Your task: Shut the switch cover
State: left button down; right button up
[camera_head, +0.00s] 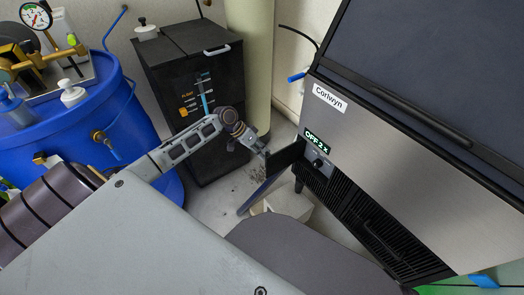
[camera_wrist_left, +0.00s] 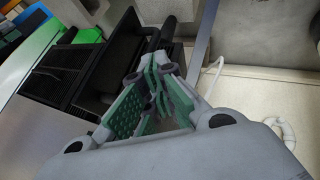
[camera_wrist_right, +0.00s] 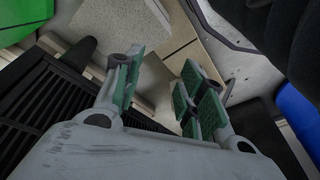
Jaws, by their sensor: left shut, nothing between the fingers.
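The ice maker (camera_head: 420,150), labelled Corlwyn, stands at the right in the head view. Its small switch panel (camera_head: 318,159) is uncovered, below a lit "OFF" sign. The dark switch cover (camera_head: 284,157) stands swung open, out to the left of the panel. My left gripper (camera_head: 264,151) is at the cover's outer edge; I cannot tell if it touches. In the left wrist view, its fingers (camera_wrist_left: 154,72) are shut and empty, with the dark cover (camera_wrist_left: 118,62) just beyond. My right gripper (camera_wrist_right: 155,88) shows only in its own wrist view, with fingers apart and nothing between them.
A black cabinet (camera_head: 185,85) stands behind my left arm. A blue barrel (camera_head: 120,110) with a gauge and valves is at the left. A beige column (camera_head: 250,50) rises behind. The black vent grille (camera_head: 385,235) runs below the switch panel. A pale block (camera_head: 289,203) lies on the floor.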

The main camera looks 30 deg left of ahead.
pick_arm(q)
jog(key=shift+s+d+p, duration=0.1)
jog(key=shift+d+p, duration=0.05)
jog(key=shift+p, duration=0.15)
pick_arm(e)
jog(key=shift+f, duration=0.2)
jog(key=shift+w+d+f, duration=0.1)
jog(key=shift+f, duration=0.15)
pick_arm(q)
jog(key=shift+s+d+p, duration=0.1)
jog(key=shift+p, duration=0.2)
